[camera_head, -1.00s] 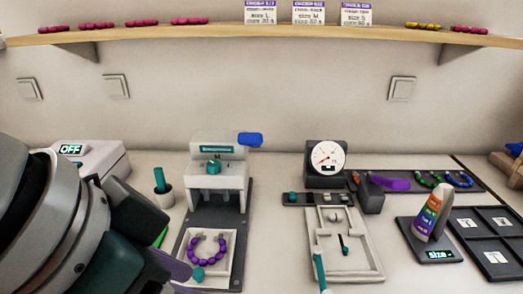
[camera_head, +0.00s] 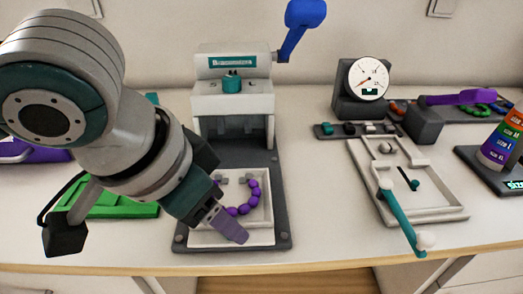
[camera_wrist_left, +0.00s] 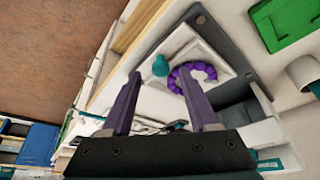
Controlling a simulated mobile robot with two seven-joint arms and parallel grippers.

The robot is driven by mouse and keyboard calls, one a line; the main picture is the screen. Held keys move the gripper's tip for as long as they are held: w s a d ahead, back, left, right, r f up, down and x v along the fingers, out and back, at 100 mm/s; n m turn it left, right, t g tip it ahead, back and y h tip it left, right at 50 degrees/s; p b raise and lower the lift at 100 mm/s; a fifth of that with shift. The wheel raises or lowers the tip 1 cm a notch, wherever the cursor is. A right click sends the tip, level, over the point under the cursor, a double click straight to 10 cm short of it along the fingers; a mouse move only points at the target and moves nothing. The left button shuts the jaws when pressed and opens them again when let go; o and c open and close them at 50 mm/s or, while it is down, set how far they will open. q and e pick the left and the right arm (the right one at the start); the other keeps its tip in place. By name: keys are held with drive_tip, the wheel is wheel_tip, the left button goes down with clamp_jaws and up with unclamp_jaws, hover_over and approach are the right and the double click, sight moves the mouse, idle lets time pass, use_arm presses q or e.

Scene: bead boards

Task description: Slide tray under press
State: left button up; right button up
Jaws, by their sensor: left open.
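The white tray (camera_head: 262,237) holds a curved string of purple beads (camera_head: 254,190) and lies on the dark base plate in front of the press (camera_head: 232,100). In the left wrist view the tray (camera_wrist_left: 185,38) shows a teal knob (camera_wrist_left: 160,66) at its near edge, beside the beads. The knob is hidden in the head view. My left gripper (camera_head: 228,226) is at the tray's front, its purple fingers covering part of it. In the wrist view its fingers (camera_wrist_left: 159,73) are apart, with the knob appearing between the tips; contact cannot be told. My right gripper is out of view.
The press has a raised blue lever (camera_head: 303,28) at its right. A green tray (camera_head: 125,208) lies left, partly behind my arm. A dial gauge (camera_head: 368,78) and a pale fixture with a teal handle (camera_head: 403,225) stand right. Clear table lies between the press and fixture.

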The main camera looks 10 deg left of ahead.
use_arm(q)
drive_tip(key=shift+x, duration=0.9)
clamp_jaws()
idle(0.8)
